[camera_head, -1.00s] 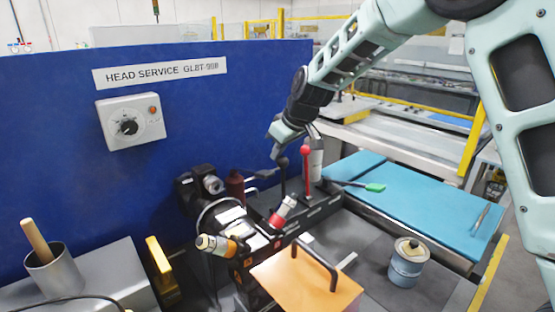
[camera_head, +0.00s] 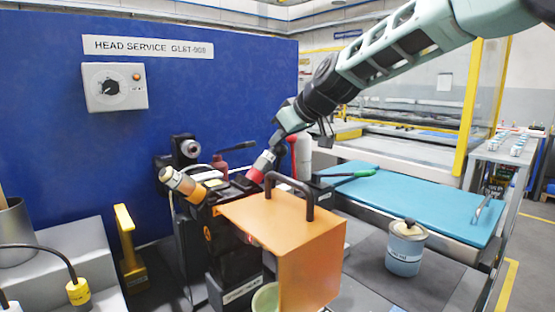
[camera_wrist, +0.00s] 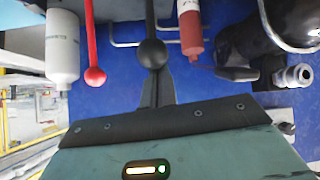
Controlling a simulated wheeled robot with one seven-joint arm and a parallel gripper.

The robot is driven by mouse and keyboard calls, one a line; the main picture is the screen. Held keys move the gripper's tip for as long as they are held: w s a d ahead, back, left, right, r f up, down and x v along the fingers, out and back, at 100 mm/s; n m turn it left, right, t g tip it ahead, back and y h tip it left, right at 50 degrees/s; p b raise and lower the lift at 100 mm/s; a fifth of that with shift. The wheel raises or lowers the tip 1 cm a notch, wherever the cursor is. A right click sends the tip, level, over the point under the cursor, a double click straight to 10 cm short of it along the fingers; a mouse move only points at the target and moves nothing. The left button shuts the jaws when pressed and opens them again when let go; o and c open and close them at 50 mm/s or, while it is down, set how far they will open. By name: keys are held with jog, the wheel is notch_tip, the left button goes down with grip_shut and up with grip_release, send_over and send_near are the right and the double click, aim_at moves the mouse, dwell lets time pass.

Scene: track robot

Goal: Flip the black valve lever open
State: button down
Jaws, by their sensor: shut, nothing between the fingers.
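The black lever with its ball knob (camera_wrist: 152,52) shows near the middle of the wrist view, its rod running to the top edge. My gripper (camera_wrist: 156,80) is shut and empty, its dark fingers just below the knob in that picture. I cannot tell whether they touch it. In the head view my gripper (camera_head: 277,142) is low over the machine, and the black lever cannot be picked out clearly beside it. A red lever (camera_wrist: 94,74) with a red ball stands left of the black one in the wrist view.
A white bottle (camera_wrist: 62,48) is beside the red lever, and a dark red bottle (camera_wrist: 190,30) is on the other side. An orange box (camera_head: 305,240) with a handle stands in front. A blue panel (camera_head: 200,100) rises behind. A lidded tin (camera_head: 406,248) stands at right.

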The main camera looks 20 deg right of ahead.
aim_at(284, 152)
jog(key=shift+s+d+f+t+y+b, duration=0.3)
jog(key=shift+s+f+t+b, duration=0.35)
jog(key=shift+b, duration=2.4)
jog(key=shift+s+d+f+t+y+b, duration=0.35)
jog(key=shift+s+b, duration=0.5)
jog(key=shift+b, duration=2.2)
jog(key=s+b, duration=0.1)
jog(key=b, duration=0.4)
jog(key=shift+s+d+f+t, duration=0.1)
jog(key=shift+s+d+t, duration=0.1)
jog(key=shift+t, duration=0.2)
jog(key=shift+d+b, duration=0.1)
jog(key=shift+b, duration=0.45)
jog(key=s+d+r+p, duration=0.2)
jog(key=s+r, duration=0.3)
jog(key=r, duration=0.2)
jog(key=shift+s+r+p, duration=0.35)
